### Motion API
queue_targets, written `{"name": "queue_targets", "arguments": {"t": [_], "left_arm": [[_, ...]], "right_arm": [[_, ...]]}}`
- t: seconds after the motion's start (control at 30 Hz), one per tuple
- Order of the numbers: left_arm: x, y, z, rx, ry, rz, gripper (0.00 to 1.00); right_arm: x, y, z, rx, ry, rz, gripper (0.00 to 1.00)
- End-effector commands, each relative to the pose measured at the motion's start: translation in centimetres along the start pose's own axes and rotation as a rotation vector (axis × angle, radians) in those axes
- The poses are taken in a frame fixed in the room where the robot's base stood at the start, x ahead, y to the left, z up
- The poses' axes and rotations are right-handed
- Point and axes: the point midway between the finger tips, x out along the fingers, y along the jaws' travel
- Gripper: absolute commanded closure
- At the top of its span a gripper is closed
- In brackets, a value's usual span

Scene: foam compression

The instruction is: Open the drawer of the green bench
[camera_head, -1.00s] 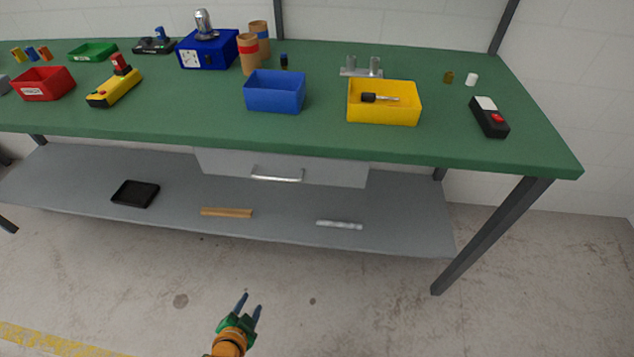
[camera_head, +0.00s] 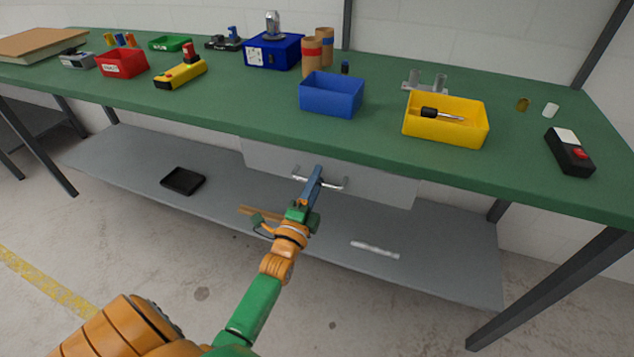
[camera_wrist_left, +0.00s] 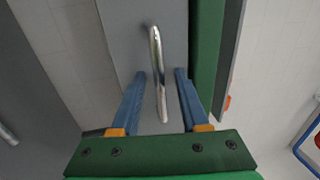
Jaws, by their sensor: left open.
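The green bench (camera_head: 225,104) has a grey drawer (camera_head: 385,188) under its top, with a shiny metal bar handle (camera_head: 335,185) on its front. The drawer looks shut. My left gripper (camera_head: 316,171) is at the handle, its blue fingers pointing at the drawer front. In the left wrist view, the gripper (camera_wrist_left: 160,77) is open and the handle (camera_wrist_left: 157,60) runs between its two fingers, with a gap on either side. In the head view the arm and fingers hide part of the handle. My right gripper is not in view.
A grey lower shelf (camera_head: 440,250) holds a black tray (camera_head: 183,181), a brown strip (camera_head: 252,213) and a light bar (camera_head: 375,249). On top stand a blue bin (camera_head: 331,95), a yellow bin (camera_head: 446,133) and a red bin (camera_head: 122,64). Floor in front is clear.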

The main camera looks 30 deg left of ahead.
Motion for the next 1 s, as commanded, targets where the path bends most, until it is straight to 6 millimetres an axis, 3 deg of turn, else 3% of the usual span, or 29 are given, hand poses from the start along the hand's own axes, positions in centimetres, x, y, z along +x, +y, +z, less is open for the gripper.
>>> {"name": "queue_targets", "arguments": {"t": [0.07, 0.1, 0.23, 0.27, 1.0], "left_arm": [[-0.03, 0.02, -0.01, 0.000, 0.000, 0.001, 0.55], [-0.03, 0.02, -0.01, 0.000, 0.000, 0.001, 0.61], [-0.05, 0.04, -0.01, -0.001, 0.000, 0.001, 0.96], [-0.05, 0.04, -0.02, -0.001, 0.000, 0.001, 1.00], [-0.07, 0.08, -0.04, -0.002, 0.001, 0.002, 1.00]], "right_arm": [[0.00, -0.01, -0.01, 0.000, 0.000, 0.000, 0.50], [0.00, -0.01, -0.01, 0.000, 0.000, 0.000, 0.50], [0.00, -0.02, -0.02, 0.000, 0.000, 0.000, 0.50], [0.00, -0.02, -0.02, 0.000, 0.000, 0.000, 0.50], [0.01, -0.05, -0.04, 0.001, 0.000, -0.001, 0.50]]}}
